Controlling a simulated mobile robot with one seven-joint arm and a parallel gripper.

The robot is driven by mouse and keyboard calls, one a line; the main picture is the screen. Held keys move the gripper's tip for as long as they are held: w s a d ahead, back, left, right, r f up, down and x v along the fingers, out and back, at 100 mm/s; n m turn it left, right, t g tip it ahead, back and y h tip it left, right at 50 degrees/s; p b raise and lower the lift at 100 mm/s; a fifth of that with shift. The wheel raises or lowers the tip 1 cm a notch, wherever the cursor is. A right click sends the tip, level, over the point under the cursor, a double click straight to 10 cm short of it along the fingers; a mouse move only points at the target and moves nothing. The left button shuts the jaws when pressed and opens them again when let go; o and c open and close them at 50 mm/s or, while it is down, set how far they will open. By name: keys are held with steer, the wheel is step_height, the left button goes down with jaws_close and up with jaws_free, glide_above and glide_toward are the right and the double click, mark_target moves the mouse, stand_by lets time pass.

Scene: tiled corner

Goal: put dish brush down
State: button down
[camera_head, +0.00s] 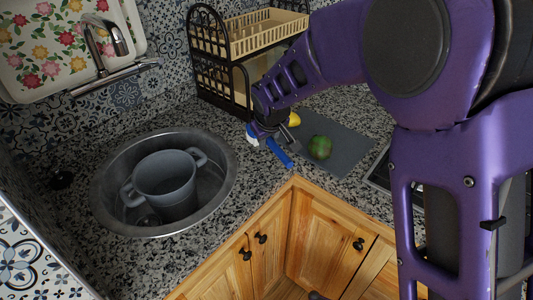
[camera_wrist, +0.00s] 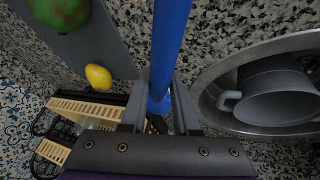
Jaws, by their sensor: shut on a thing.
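The dish brush (camera_head: 279,152) has a blue handle and a part of white near its upper left end. My gripper (camera_head: 267,129) is shut on it, above the counter between the sink and the grey board. In the wrist view the blue handle of the dish brush (camera_wrist: 170,45) runs up from between the two fingers of my gripper (camera_wrist: 160,105). The brush's head is hidden behind the gripper there. I cannot tell whether the brush touches the counter.
A round sink (camera_head: 105,202) at left holds a grey pot (camera_head: 165,175). A grey board (camera_head: 345,150) bears a green fruit (camera_head: 320,147) and a lemon (camera_head: 294,119). A dish rack (camera_head: 262,33) stands at the back. Speckled counter (camera_head: 262,183) is free between sink and board.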

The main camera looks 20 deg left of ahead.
steer(key=shift+f, duration=2.6)
steer(key=shift+f, duration=0.1)
steer(key=c, duration=0.7)
jaws_free()
steer(key=shift+o, duration=0.2)
steer(key=shift+d+r, duration=0.1)
steer(key=shift+r, duration=0.25)
steer(key=v, duration=1.1)
steer(key=shift+s+r, duration=0.2)
steer(key=shift+d, duration=0.1)
